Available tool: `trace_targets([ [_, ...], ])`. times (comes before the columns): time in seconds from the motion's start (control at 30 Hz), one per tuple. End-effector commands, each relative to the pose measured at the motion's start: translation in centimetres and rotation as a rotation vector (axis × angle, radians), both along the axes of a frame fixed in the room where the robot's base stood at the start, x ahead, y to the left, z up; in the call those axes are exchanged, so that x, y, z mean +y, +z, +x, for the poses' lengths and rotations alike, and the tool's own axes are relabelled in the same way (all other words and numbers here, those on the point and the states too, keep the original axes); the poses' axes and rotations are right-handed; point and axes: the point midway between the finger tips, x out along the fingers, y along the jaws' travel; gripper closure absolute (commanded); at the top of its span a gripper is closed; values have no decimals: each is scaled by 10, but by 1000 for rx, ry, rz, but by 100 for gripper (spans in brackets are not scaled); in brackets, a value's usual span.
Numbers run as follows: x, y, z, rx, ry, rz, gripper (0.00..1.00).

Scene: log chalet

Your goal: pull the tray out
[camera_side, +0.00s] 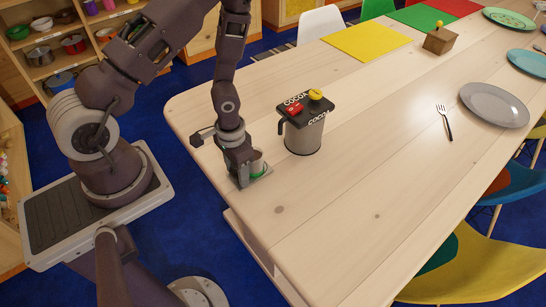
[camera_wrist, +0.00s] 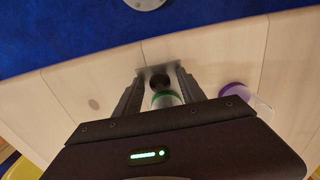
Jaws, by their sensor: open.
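A small grey tray (camera_side: 265,173) lies on the table close to its near left edge. A small pale cup with a green band (camera_side: 257,165) appears to stand on it, partly hidden by my gripper. My gripper (camera_side: 241,180) points down at the tray's left side. In the wrist view my gripper (camera_wrist: 159,75) is open, with one finger on each side of the grey tray (camera_wrist: 152,70). A dark round shape and the green-rimmed cup (camera_wrist: 165,99) show between the fingers. I cannot tell whether the fingers touch the tray.
A grey cocoa container (camera_side: 304,135) with a black lid stands right of my gripper. A purple-rimmed clear thing (camera_wrist: 242,92) shows right of the fingers. A wooden box (camera_side: 439,41), fork (camera_side: 445,121) and grey plate (camera_side: 494,105) are farther off. The table's front is clear.

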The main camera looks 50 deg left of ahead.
Motion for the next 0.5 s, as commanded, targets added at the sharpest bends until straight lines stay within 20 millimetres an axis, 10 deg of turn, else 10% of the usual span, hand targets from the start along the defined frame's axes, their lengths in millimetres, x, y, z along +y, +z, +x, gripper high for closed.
trace_targets([
  [0.5,0,50,1,-3,1,-1,53],
])
